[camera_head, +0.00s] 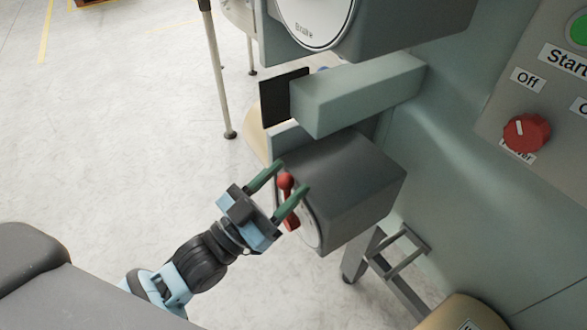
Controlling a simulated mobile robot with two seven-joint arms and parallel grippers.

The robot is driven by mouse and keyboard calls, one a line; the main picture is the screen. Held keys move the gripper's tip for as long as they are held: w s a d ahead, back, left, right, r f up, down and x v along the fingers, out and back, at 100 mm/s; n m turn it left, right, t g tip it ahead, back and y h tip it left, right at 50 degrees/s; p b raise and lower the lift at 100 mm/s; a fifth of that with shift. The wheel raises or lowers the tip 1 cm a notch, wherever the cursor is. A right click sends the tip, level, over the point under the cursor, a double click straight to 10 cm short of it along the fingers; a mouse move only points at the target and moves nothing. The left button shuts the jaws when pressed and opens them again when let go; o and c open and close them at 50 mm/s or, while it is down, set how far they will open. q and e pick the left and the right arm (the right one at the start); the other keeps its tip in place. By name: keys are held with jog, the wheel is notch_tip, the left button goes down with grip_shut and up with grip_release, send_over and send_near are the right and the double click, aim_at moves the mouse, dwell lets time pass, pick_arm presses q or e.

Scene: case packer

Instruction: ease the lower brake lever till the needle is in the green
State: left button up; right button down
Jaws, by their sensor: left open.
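The lower brake lever (286,182) is a small red lever with a round knob, on the front of the lower grey brake box (347,185). My left gripper (280,185) is open, with its two green fingers on either side of the red knob. I cannot tell whether a finger touches it. The lower dial face (311,232) is seen edge-on and mostly hidden, so its needle and green zone cannot be read. The upper gauge (312,17), marked "Brake", is cut off by the top edge, and no needle shows on it. My right gripper is not in view.
A pale green beam (352,91) with a dark plate (284,97) juts out just above the lower box. A panel with a red power knob (526,133) and a green button stands at the right. Open floor (110,130) lies to the left.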

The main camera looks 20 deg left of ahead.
pick_arm(q)
jog(key=shift+x, duration=1.4)
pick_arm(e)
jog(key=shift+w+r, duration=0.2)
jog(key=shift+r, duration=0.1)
pick_arm(q)
jog(key=shift+c, duration=0.2)
